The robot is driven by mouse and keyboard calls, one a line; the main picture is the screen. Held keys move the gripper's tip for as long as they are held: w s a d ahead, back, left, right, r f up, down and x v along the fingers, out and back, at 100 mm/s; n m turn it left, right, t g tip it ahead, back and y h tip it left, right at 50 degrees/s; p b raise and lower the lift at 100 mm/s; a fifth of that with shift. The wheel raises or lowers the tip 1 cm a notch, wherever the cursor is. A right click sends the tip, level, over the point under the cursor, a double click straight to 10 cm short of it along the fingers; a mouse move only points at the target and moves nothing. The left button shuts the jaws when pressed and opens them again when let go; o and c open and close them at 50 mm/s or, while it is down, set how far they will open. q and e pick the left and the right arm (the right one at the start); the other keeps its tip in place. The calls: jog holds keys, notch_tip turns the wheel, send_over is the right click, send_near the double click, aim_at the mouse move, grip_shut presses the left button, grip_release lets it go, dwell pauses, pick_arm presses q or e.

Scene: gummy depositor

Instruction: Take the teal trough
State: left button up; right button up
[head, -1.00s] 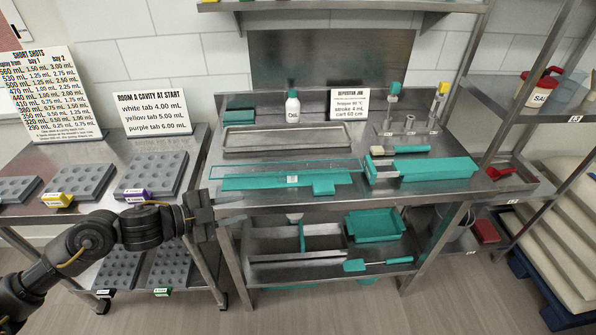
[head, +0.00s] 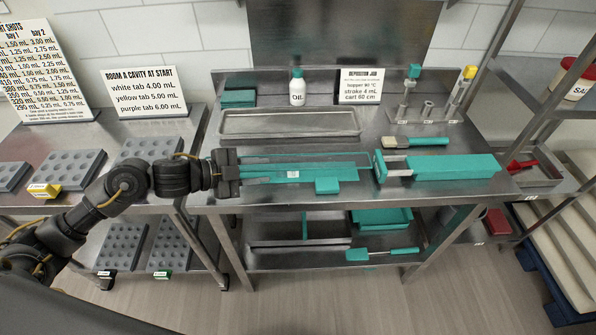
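Several teal pieces are in view and I cannot tell for certain which is the trough. A long teal block-like piece (head: 452,167) with an upright end plate lies on the right of the steel table. A flat teal strip (head: 335,172) with a small white label and a square tab lies left of it, beside a clear-looking strip. An open teal tub (head: 380,218) sits on the lower shelf, partly hidden by the table edge. My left gripper (head: 238,172) is at the left end of the flat strip, its jaws seeming apart; contact is unclear. My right gripper is out of view.
A shallow metal tray (head: 290,123), an oil bottle (head: 297,90) and a sign (head: 360,86) stand behind. A brush (head: 415,142) lies by the long teal piece. A teal spatula (head: 380,254) lies on the lower shelf. Cavity moulds (head: 68,168) fill the left cart.

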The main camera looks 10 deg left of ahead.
aim_at(284, 169)
pick_arm(q)
jog(key=shift+w+d+f, duration=0.1)
jog(key=shift+w+d, duration=0.15)
jog(key=shift+d, duration=0.1)
jog(key=shift+w+d+f+p, duration=0.1)
jog(key=shift+w+d+p, duration=0.1)
jog(key=shift+d+p, duration=0.1)
jog(key=p+x, duration=0.1)
jog(key=x, duration=0.3)
jog(key=shift+f, duration=0.15)
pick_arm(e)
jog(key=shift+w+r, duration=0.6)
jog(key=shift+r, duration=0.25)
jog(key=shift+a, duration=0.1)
pick_arm(q)
grip_shut()
jog(key=shift+s+f, duration=0.15)
jog(key=shift+f, duration=0.1)
